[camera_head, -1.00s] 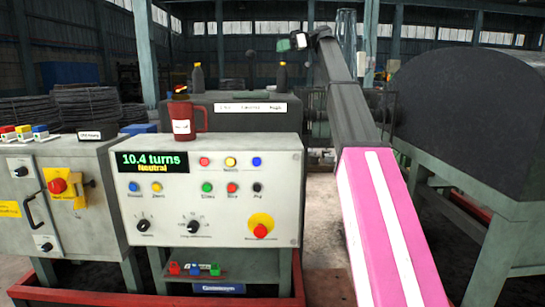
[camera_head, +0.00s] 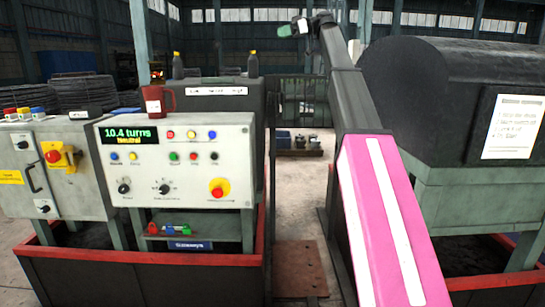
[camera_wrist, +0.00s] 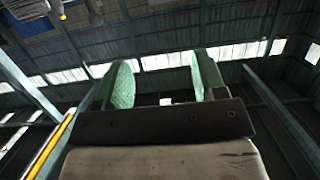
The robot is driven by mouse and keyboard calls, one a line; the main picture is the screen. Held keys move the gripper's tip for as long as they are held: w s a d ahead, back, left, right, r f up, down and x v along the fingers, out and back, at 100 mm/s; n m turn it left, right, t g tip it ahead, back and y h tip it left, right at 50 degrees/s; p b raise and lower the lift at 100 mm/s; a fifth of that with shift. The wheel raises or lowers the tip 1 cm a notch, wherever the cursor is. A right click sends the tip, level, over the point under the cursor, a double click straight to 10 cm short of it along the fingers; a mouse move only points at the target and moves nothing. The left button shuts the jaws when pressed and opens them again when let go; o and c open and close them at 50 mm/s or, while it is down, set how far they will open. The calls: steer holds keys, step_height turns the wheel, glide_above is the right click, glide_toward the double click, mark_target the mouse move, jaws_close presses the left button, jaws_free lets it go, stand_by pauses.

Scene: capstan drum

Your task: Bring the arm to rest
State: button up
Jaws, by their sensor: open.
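My arm rises up the right of the head view, pink and white near me and dark grey farther up. My gripper (camera_head: 292,27) is at its far end, raised high and pointing left, small in that view. In the wrist view my gripper (camera_wrist: 160,82) shows two green fingers standing apart with nothing between them. The gripper touches nothing that I can see.
A control panel (camera_head: 236,150) reading "10.4 turns, Neutral" stands at left, with a red mug (camera_head: 158,100) on its top. A switch cabinet (camera_head: 80,190) is beside it. A dark rounded housing (camera_head: 440,90) with a notice (camera_head: 511,127) stands at right. Open floor shows between them.

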steer(key=s+d+f+m+t+h, duration=0.15)
steer(key=f+m, duration=0.25)
steer(key=f, duration=1.3)
steer(key=s+d+f+m+h, duration=0.2)
steer(key=s+f+m+h, duration=0.15)
steer(key=f, duration=1.35)
steer(key=s+d+f+m+t+h, duration=0.15)
steer(key=f+m, duration=0.25)
steer(key=f, duration=1.4)
steer(key=s+d+f+m+g+h, duration=0.1)
steer(key=s+d+f+m+h, duration=0.2)
steer(key=s+f, duration=1.2)
steer(key=s+d+f+m+g+h, duration=0.2)
steer(key=s+d+f+h, duration=0.3)
steer(key=s+f, duration=1)
steer(key=shift+s+d+f+m+h, duration=0.35)
steer(key=shift+d+f+m, duration=0.4)
steer(key=shift+d+f, duration=0.3)
steer(key=shift+r, duration=0.1)
